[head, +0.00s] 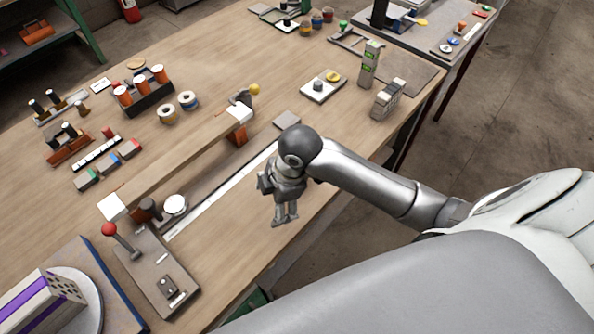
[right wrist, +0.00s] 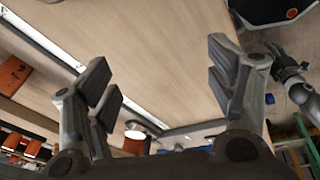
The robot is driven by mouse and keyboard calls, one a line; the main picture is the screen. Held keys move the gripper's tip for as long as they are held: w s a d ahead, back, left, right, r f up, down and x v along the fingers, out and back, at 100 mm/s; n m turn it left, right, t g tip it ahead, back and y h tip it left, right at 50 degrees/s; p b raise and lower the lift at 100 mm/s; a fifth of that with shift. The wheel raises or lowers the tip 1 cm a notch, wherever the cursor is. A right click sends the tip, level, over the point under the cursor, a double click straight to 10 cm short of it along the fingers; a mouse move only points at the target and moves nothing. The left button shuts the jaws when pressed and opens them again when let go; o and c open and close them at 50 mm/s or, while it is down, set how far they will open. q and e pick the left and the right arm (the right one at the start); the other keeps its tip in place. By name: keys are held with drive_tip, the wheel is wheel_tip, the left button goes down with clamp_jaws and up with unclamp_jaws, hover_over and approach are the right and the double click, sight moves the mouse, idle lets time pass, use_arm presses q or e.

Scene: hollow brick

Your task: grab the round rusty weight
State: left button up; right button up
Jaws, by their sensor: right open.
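I cannot surely pick out the round rusty weight. A short dark brown cylinder (head: 150,208) stands beside the red-knobbed lever, and a flat tan disc (head: 136,63) lies at the far left of the bench; neither is clearly it. My right gripper (head: 284,218) hangs above the front edge of the wooden bench, right of the white strip. In the right wrist view the right gripper (right wrist: 165,88) is open, with only bare wood between its fingers. My left gripper (right wrist: 290,66) seems to show small at the right of that view; its jaws are unclear.
A long wooden beam (head: 180,160) is raised over the bench (head: 300,165). A lever plate (head: 160,270) and a hollow brick (head: 42,302) on a round pan are at lower left. Orange-capped cylinders (head: 142,87) stand farther back. Blocks (head: 387,98) stand at right.

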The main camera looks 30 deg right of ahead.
drive_tip(key=w+d+r+n, duration=0.2)
drive_tip(key=d, duration=0.1)
drive_tip(key=w+d+r+n+g+h, duration=0.1)
drive_tip(key=w+d+r+n, duration=0.1)
drive_tip(key=w+d, duration=0.1)
drive_tip(key=w+d+r+n+h, duration=0.1)
drive_tip(key=w+d+r+n, duration=0.1)
drive_tip(key=d, duration=0.2)
drive_tip(key=shift+w+d+r+g, duration=0.2)
drive_tip(key=shift+w+d+g, duration=0.1)
drive_tip(key=shift+g, duration=0.1)
drive_tip(key=shift+d+f, duration=0.15)
drive_tip(key=shift+f, duration=0.05)
wheel_tip(320, 180, down, 5)
drive_tip(key=shift+r, duration=0.2)
drive_tip(key=f+p, duration=0.1)
drive_tip(key=f, duration=0.1)
drive_tip(key=a+f+p, duration=0.1)
drive_tip(key=f, duration=0.1)
drive_tip(key=shift+f, duration=0.75)
drive_tip(key=shift+c, duration=0.3)
